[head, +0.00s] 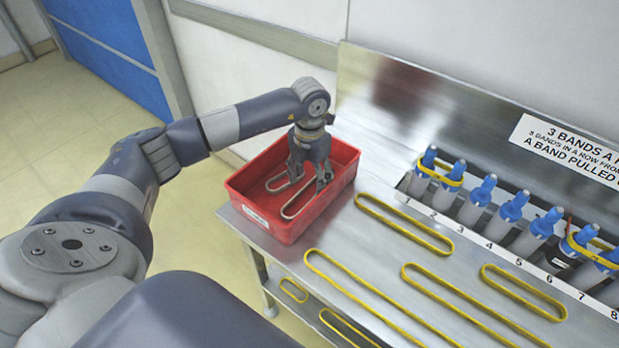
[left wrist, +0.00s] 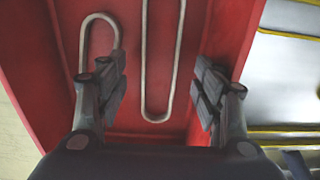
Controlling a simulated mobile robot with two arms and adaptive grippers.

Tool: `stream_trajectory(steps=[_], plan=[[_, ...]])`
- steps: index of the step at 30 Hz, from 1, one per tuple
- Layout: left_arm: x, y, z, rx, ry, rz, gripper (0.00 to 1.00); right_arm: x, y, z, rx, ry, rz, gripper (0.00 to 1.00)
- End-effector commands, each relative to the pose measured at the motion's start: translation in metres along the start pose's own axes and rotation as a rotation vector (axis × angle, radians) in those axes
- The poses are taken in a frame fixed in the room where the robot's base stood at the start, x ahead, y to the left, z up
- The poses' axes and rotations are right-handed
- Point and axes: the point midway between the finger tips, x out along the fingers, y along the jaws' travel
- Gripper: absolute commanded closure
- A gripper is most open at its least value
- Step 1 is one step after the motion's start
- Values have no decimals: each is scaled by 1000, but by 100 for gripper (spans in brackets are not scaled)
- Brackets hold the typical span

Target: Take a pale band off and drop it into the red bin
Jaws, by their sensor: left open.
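The red bin (head: 262,222) stands at the left end of the metal bench. Two pale bands lie in it, one at left (left wrist: 83,42) and one nearer the middle (left wrist: 146,70) in the left wrist view. My left gripper (head: 309,181) points down into the bin, its fingers open and apart above the bands; nothing is held between them. A row of blue-capped bottles (head: 476,201) stands in numbered places. A yellow band (head: 441,178) goes around the bottles at 1 and 2. Another yellow band (head: 590,256) goes around bottles at the right end. My right gripper is out of view.
Several loose yellow bands (head: 403,222) lie flat on the bench (head: 385,275). More yellow bands (head: 294,291) lie on a shelf below. A metal back panel (head: 400,100) with a sign (head: 565,148) rises behind the bottles. A wall is close behind the bin.

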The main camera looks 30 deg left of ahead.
Motion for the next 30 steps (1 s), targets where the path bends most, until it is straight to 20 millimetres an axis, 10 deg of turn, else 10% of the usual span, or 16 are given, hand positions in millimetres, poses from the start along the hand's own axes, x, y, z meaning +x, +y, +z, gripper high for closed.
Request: stream_trajectory(steps=[18,30], plan=[[-107,0,1,0,-3,0,39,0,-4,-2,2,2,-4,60],[-118,0,0,0,-1,0,39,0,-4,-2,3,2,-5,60]])
